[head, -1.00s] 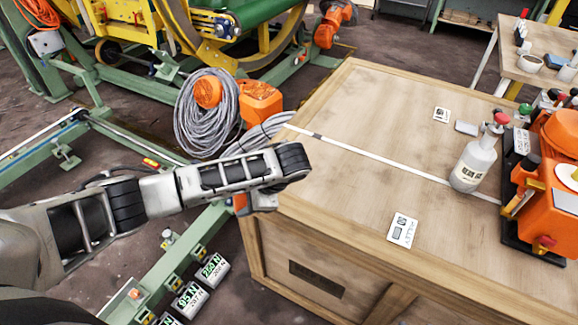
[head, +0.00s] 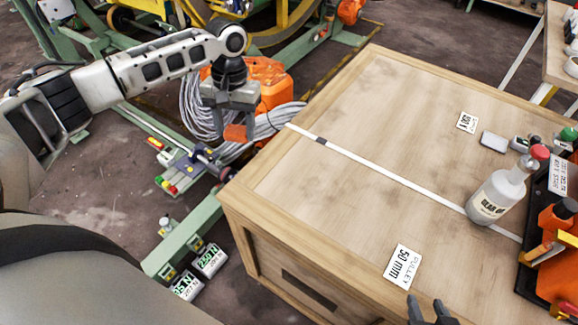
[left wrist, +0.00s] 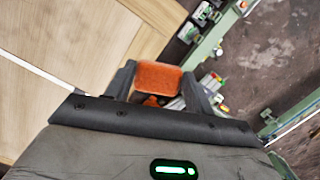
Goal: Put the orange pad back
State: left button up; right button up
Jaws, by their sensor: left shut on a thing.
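The orange pad (head: 236,132) is between the fingers of my left gripper (head: 233,127), which is shut on it. They hang with the fingers down, just left of the wooden bench's left edge. The left wrist view shows the pad (left wrist: 158,77) as a rounded orange block pinched between both dark fingertips. My right gripper (head: 430,311) shows only as two dark fingers, apart with nothing seen between them, at the bottom edge over the bench's front.
The wooden bench (head: 345,195) has a white strip across it, a white bottle (head: 497,190), a "50 mm" pulley card (head: 403,267) and an orange machine (head: 560,245) at right. Green rails (head: 185,235) with displays run left of it. Grey cable coils lie behind the pad.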

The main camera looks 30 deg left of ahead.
pick_arm(q)
jog(key=d+f, duration=0.3)
jog(key=d, duration=0.4)
send_over(284, 184)
jog(key=f, duration=0.5)
jog(key=shift+w+a, duration=0.2)
jog(key=shift+a, duration=0.15)
jog(key=shift+d+f+b, duration=0.15)
jog(key=shift+f, duration=0.8)
jog(key=shift+d+f+b, duration=0.1)
jog(key=shift+f+b, duration=0.05)
jog(key=shift+f, duration=0.8)
jog(key=o, duration=0.9)
jog(key=shift+o, duration=0.2)
jog(key=shift+w+r, duration=0.1)
